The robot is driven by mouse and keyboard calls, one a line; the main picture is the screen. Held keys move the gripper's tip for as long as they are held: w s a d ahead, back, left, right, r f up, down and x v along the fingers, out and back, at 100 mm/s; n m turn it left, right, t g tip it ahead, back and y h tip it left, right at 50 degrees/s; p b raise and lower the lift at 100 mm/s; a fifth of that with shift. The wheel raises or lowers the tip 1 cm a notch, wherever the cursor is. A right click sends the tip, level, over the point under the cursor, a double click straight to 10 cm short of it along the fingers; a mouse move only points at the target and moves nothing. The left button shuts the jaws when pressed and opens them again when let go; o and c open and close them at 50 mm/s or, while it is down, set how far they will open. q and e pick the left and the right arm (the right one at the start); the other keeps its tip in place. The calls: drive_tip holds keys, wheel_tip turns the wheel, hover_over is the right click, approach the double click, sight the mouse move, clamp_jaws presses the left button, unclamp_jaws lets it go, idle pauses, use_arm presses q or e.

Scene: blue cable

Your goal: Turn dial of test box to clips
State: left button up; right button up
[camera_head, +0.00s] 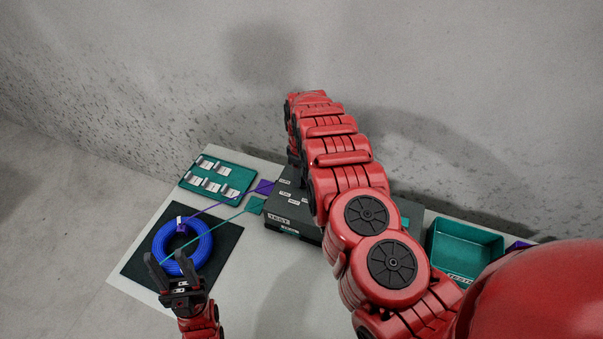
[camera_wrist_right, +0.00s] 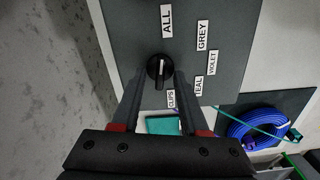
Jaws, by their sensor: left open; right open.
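The test box (camera_head: 290,205) is a dark grey box on the table, largely hidden behind my right arm in the head view. In the right wrist view its top panel (camera_wrist_right: 127,30) shows a black dial (camera_wrist_right: 160,67) with a white mark, and labels ALL, GREY, VIOLET, TEAL and CLIPS (camera_wrist_right: 171,99). My right gripper (camera_wrist_right: 158,78) is open, with its fingers on both sides of the dial; I cannot tell whether they touch it. My left gripper (camera_head: 170,262) is open over the front edge of the blue cable coil (camera_head: 200,239).
The coil lies on a black mat (camera_head: 140,265). A teal and a violet lead run from it to the test box. A teal tray (camera_head: 243,178) with several clips stands at the back left. A teal bin (camera_head: 465,243) stands right of the box.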

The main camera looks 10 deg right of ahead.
clamp_jaws()
idle(0.3)
